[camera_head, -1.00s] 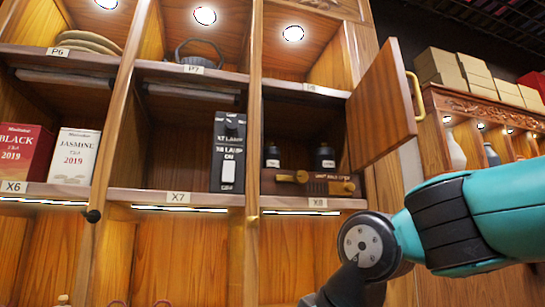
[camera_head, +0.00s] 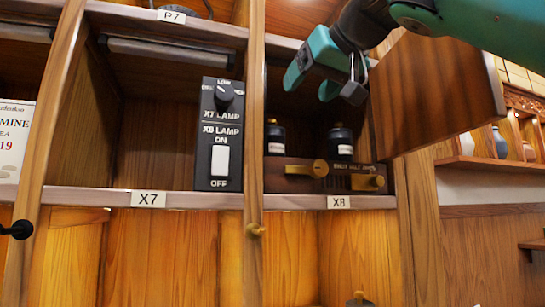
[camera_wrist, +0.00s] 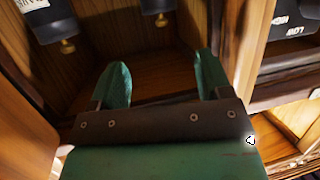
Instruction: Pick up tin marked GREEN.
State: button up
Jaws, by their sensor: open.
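I cannot read GREEN on anything in view, so I cannot tell which thing is the tin marked GREEN. My gripper (camera_head: 309,84) is open and empty at the upper part of the X8 compartment, above two dark containers with pale labels. These are a left container (camera_head: 275,138) and a right container (camera_head: 341,143); their labels are too small to read. In the wrist view, my two green fingers (camera_wrist: 161,60) stand apart with nothing between them. Two dark things with brass knobs, one left (camera_wrist: 40,18) and one at top centre (camera_wrist: 152,5), are cut off there.
A dark wooden block with brass knobs (camera_head: 300,178) stands before the containers. The lamp switch box (camera_head: 218,135) is left of the divider (camera_head: 253,120). The open wooden door (camera_head: 435,95) stands right of X8. The X7 compartment is otherwise largely empty.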

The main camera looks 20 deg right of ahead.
aim_at(277, 127)
jog(key=shift+f+p+x, duration=0.15)
jog(key=shift+p+x, duration=1.1)
jog(key=shift+x, duration=2)
jog(key=shift+f+p+x, duration=0.15)
jog(key=shift+p+x, duration=1.05)
jog(key=shift+x, duration=2.05)
jog(key=shift+s, duration=0.15)
jog(key=shift+c, duration=0.5)
jog(key=c, duration=0.7)
jog(key=shift+r, duration=0.25)
